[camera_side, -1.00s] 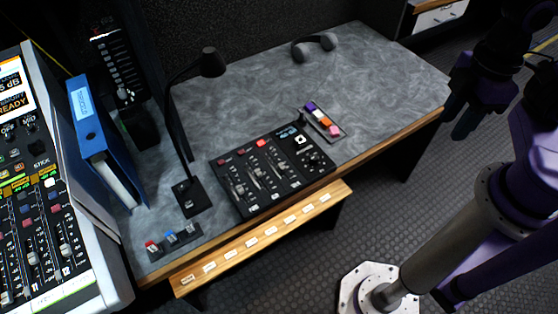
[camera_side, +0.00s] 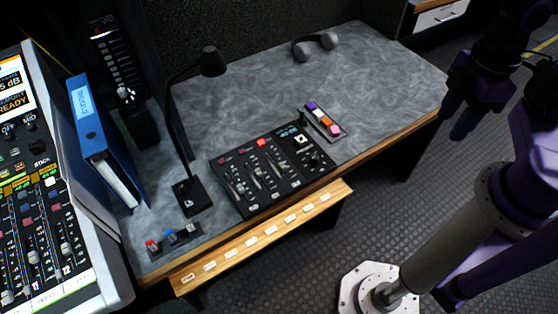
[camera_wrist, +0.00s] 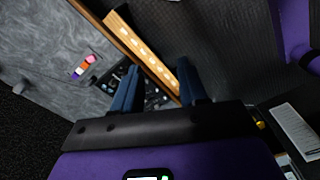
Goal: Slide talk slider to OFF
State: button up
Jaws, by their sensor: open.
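A black slider panel (camera_side: 262,205) with several sliders, knobs and a lit red button lies on the grey desk. Its slider labels are too small to read, so I cannot tell which one is the talk slider or where it is set. In the wrist view part of the panel (camera_wrist: 155,93) shows between my fingers, farther off. My gripper (camera_wrist: 158,88) is open and empty, with two dark blue fingers spread apart. In the side view my gripper (camera_side: 468,118) hangs at the right, beyond the desk's right end and well away from the panel.
A desk lamp (camera_side: 184,140) stands left of the panel, near a blue binder (camera_side: 97,140). A switch strip (camera_side: 175,240) lies at the front left. A coloured-block tray (camera_side: 324,121) sits right of the panel. Headphones (camera_side: 315,45) lie behind. The desk's right part is clear.

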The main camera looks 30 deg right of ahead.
jog(key=w+a+m, duration=0.3)
jog(key=w+a, duration=0.3)
jog(key=m, duration=0.9)
send_over(282, 165)
notch_tip(282, 165, down, 14)
jog(key=r, duration=0.1)
notch_tip(282, 165, down, 18)
jog(key=shift+r, duration=0.25)
grip_shut()
